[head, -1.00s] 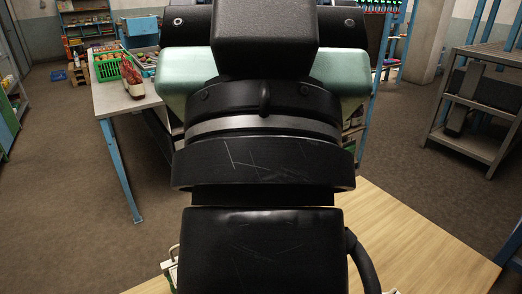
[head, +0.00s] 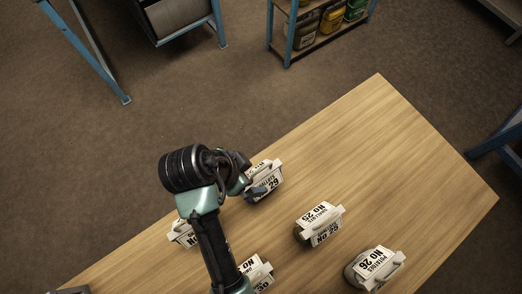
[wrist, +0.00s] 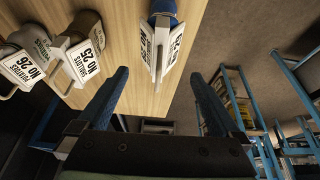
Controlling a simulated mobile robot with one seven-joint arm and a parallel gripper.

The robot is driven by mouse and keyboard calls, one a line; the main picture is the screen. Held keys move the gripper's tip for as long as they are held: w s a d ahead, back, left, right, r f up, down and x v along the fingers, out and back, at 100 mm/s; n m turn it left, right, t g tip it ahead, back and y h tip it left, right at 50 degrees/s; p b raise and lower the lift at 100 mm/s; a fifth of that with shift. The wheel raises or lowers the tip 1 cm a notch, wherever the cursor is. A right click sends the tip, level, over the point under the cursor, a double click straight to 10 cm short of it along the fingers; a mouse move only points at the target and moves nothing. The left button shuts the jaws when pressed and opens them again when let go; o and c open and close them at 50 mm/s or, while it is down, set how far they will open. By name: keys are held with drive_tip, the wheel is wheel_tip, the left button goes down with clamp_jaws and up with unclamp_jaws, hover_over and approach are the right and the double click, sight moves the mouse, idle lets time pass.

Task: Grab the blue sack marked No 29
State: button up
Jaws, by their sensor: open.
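The sack marked No 29 (head: 265,178) stands near the far edge of the wooden table in the head view, its white label facing up. My gripper (head: 250,184) is beside it on the left and covers part of it, so its colour hardly shows there. In the wrist view a sack with a blue body (wrist: 163,8) and white label panels hangs into the picture at the top middle. The sack is beyond the fingertips, roughly in line with the gap.
A No 25 sack (head: 319,223) and a No 26 sack (head: 376,267) stand to the right on the table (head: 370,140). A No 30 sack (head: 258,274) and another sack (head: 183,232) are partly behind my arm. The table's far right is bare.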

sight(258, 176)
drive_tip(key=x, duration=0.4)
drive_tip(key=shift+s+d+f, duration=0.15)
drive_tip(key=shift+d+f, duration=0.05)
drive_tip(key=shift+f, duration=0.05)
drive_tip(key=shift+a+p+x, duration=0.15)
drive_tip(key=shift+p+x, duration=0.2)
drive_tip(key=shift+x, duration=1.15)
drive_tip(key=shift+a+p+x, duration=0.15)
drive_tip(key=shift+p+x, duration=0.2)
drive_tip(key=shift+x, duration=1.2)
drive_tip(key=shift+c, duration=0.2)
clamp_jaws()
